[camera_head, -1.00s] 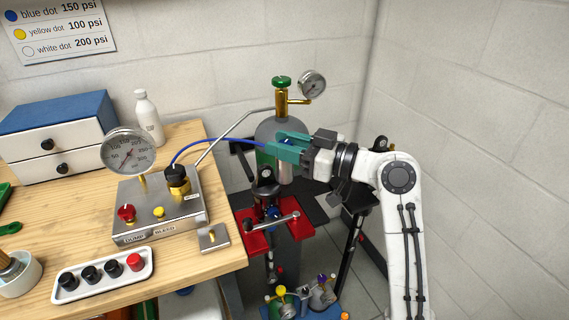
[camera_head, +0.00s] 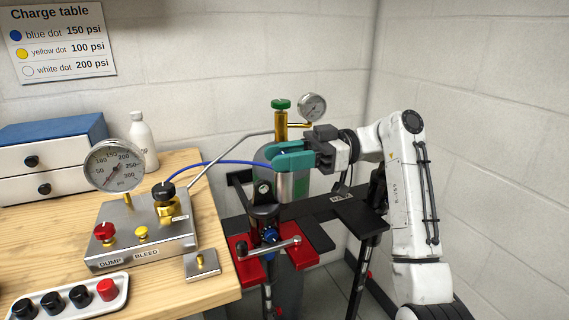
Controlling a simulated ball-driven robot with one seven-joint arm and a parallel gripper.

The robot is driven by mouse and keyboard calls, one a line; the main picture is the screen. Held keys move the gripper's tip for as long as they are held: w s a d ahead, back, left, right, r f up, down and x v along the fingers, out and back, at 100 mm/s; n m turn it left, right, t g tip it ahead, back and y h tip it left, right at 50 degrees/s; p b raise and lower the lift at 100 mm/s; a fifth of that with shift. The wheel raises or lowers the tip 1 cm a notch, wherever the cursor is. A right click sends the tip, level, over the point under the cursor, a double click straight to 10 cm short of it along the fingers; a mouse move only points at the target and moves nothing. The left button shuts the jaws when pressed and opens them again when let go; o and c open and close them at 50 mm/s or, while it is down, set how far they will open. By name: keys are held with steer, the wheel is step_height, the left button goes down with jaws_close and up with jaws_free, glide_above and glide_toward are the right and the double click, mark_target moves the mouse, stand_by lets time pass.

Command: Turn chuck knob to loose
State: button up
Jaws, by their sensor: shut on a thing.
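My gripper (camera_head: 284,158) has teal fingers, seen from the side in front of the gas cylinder. It is shut at the end of the blue hose (camera_head: 215,163), on what looks like the hose's chuck. The fingers hide the chuck and its knob, so the knob's position cannot be told. Just below the fingertips stands a black shock body (camera_head: 265,212) with a small round dial, upright in a red vise (camera_head: 304,257). I cannot tell whether the chuck touches the shock.
A steel charge panel (camera_head: 140,262) with a gauge (camera_head: 114,165) and knobs stands on the wooden bench (camera_head: 215,215). A white tray (camera_head: 125,285) holds caps at lower left. The gas cylinder (camera_head: 299,188) stands behind my gripper. A wall closes off the right side.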

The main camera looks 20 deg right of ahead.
steer(key=shift+n+g, duration=0.3)
steer(key=shift+g, duration=0.2)
steer(key=o, duration=0.9)
steer(key=shift+o, duration=0.2)
steer(key=shift+r, duration=0.5)
step_height(320, 180, up, 3)
steer(key=shift+s+f, duration=0.15)
steer(key=shift+f, duration=0.05)
steer(key=s+r, duration=0.9)
steer(key=s, duration=0.4)
steer(key=shift+s+r, duration=0.15)
steer(key=shift+s, duration=0.2)
